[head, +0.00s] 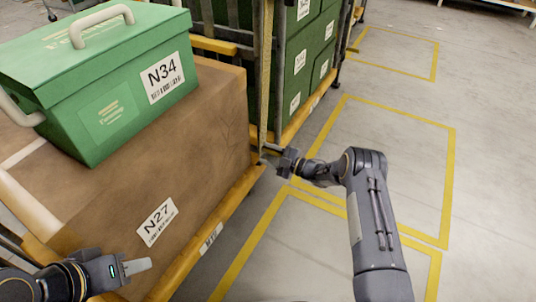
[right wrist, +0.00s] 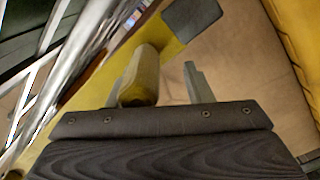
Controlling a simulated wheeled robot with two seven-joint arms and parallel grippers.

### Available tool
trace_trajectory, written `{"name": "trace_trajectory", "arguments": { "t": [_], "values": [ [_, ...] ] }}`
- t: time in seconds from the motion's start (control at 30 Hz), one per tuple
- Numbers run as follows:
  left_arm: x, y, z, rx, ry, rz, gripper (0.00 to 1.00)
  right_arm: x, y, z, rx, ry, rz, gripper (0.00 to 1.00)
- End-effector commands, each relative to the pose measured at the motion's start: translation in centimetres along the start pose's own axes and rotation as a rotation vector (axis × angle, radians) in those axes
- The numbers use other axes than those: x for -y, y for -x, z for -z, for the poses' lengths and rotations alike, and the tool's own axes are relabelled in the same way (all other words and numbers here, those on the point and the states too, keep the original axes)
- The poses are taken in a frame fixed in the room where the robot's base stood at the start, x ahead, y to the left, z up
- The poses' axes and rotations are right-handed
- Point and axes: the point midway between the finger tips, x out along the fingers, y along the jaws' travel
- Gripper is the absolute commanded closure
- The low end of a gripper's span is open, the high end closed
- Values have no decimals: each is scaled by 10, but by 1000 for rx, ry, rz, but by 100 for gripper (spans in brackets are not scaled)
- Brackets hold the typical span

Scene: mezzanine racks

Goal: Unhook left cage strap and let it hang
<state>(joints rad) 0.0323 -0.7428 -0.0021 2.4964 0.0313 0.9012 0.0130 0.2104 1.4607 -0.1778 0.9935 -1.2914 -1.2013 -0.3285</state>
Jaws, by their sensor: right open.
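A long tan strap (head: 265,80) runs down the near corner of the cage (head: 280,75), which holds green boxes. Its top leaves the head view, so I cannot tell whether it is hooked there. My right gripper (head: 270,153) is open at the strap's lower part, by the cage's yellow base. In the right wrist view a rounded olive-yellow piece (right wrist: 144,76) lies at the left finger, perhaps the strap; I cannot tell whether it is touched. My left gripper (head: 138,266) is low at the left, away from the strap; its finger gap does not show.
A large brown box (head: 200,150) labelled N27 on a yellow-edged base (head: 205,245) fills the left. A green case (head: 120,110) labelled N34 sits on it. The floor with yellow-marked bays (head: 390,150) is clear at the right.

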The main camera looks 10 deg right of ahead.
Motion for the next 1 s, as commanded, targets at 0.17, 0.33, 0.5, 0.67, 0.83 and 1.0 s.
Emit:
{"name": "trace_trajectory", "arguments": {
  "t": [0.17, 0.33, 0.5, 0.67, 0.83, 1.0],
  "values": [
    [-5, 11, 6, 0, 0, 0, 64, -2, 29, 1, 6, -4, 0, 54],
    [-8, 18, 9, 0, 0, 0, 64, -1, 57, 0, 5, -3, 2, 54],
    [-9, 20, 10, 0, 0, 0, 64, 0, 72, 0, 3, -3, 1, 54],
    [-9, 20, 10, 0, 0, 0, 64, 1, 74, 0, 2, -2, 2, 54],
    [-9, 20, 10, 0, 0, 0, 64, 1, 74, 0, 2, -2, 2, 54],
    [-9, 20, 10, 0, 0, 0, 64, 1, 73, 0, 2, -2, 2, 54]
  ]
}}
